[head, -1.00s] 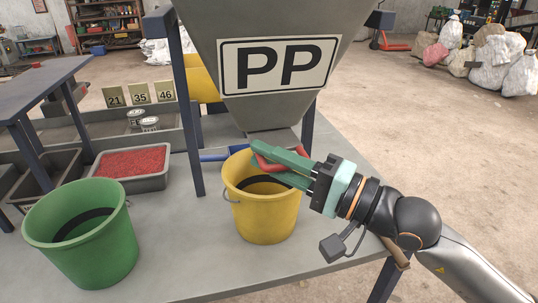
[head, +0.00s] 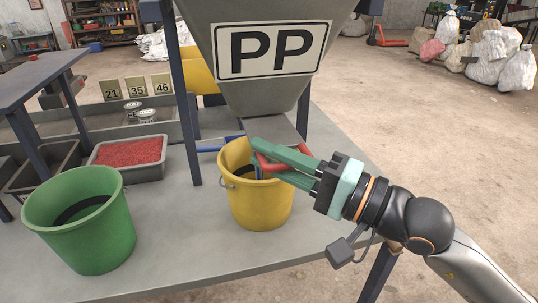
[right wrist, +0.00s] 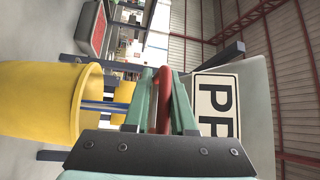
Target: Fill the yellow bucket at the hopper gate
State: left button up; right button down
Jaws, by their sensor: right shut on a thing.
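The yellow bucket (head: 262,205) stands upright on the grey bench, just in front of and below the grey PP hopper (head: 270,50). It also shows in the right wrist view (right wrist: 38,100). I see no fill in the part of its inside that shows; my gripper hides the rest. My right gripper (head: 262,152), with green fingers, is over the bucket's rim. It is shut on a red handle (right wrist: 163,100). Blue parts (right wrist: 105,107) show beside the handle; how they join it I cannot tell. The hopper's outlet is partly hidden behind the gripper. My left gripper is out of view.
A green bucket (head: 80,222) stands at the bench's left front. A grey tray of red granules (head: 130,152) sits behind it. A dark hopper post (head: 182,110) rises left of the yellow bucket. Number cards (head: 136,88) stand farther back. Bare bench lies between the buckets.

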jog(key=c, duration=0.9)
grip_release()
jog(key=shift+s+r+y, duration=0.1)
jog(key=shift+r+y, duration=0.2)
jog(key=shift+r, duration=0.15)
jog(key=shift+f, duration=0.25)
pick_arm(q)
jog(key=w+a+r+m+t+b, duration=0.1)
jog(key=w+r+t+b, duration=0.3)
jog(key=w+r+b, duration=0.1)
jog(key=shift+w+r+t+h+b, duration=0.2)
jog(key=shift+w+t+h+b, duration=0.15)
jog(key=shift+b, duration=0.3)
pick_arm(e)
jog(key=v, duration=1.2)
jog(key=shift+s+d+r, duration=0.15)
jog(key=shift+d, duration=0.1)
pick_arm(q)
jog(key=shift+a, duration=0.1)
